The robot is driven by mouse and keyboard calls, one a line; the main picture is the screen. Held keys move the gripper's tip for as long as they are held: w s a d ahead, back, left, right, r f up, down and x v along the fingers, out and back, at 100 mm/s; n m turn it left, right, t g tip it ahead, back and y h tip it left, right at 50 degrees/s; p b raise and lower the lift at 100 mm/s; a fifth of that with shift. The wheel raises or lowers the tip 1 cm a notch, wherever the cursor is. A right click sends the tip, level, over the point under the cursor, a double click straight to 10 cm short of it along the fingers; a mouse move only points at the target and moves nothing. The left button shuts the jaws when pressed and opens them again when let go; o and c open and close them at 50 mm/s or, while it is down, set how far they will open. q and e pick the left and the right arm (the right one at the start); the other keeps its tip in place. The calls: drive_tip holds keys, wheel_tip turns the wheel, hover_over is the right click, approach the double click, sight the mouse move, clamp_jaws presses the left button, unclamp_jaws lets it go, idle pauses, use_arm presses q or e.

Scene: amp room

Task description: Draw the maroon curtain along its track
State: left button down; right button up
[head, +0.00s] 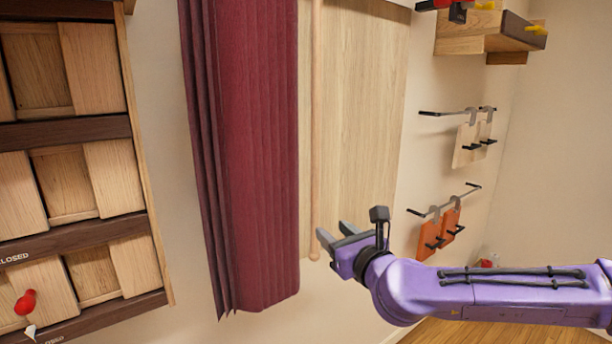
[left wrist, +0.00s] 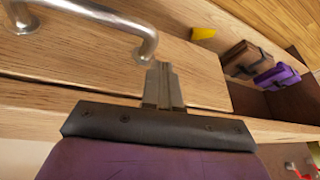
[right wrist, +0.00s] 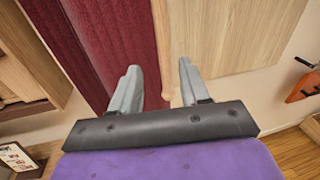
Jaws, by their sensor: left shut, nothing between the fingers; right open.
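The maroon curtain (head: 255,150) hangs in pleats on the wall in the head view, bunched to the left of a pale wood panel. A thin wooden rod (head: 316,120) hangs along its right edge. My right gripper (head: 334,234) is open beside the rod's lower end, right of the curtain. In the right wrist view, the curtain (right wrist: 112,35) lies behind the left finger and the rod (right wrist: 160,40) shows between the open fingers (right wrist: 157,78). My left gripper (left wrist: 161,70) is shut and empty, near a metal handle on wood. The curtain's track is out of view.
A wooden shelf unit (head: 70,130) stands left of the curtain. The wood panel (head: 360,110) is behind the rod. Wall hooks with orange tags (head: 430,238) and a small shelf (head: 485,40) are at the right. A metal handle (left wrist: 105,20) shows in the left wrist view.

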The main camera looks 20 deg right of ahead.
sight(318, 203)
drive_tip(key=shift+m+t, duration=0.3)
drive_tip(key=shift+m, duration=0.1)
drive_tip(key=w, duration=0.3)
drive_tip(key=w+r, duration=0.1)
drive_tip(key=w, duration=0.3)
drive_tip(key=w+a+r+p, duration=0.1)
drive_tip(key=w, duration=0.3)
drive_tip(key=shift+r, duration=0.25)
drive_tip(key=shift+s+r, duration=0.1)
drive_tip(key=shift+s, duration=0.15)
drive_tip(key=shift+d, duration=0.1)
clamp_jaws()
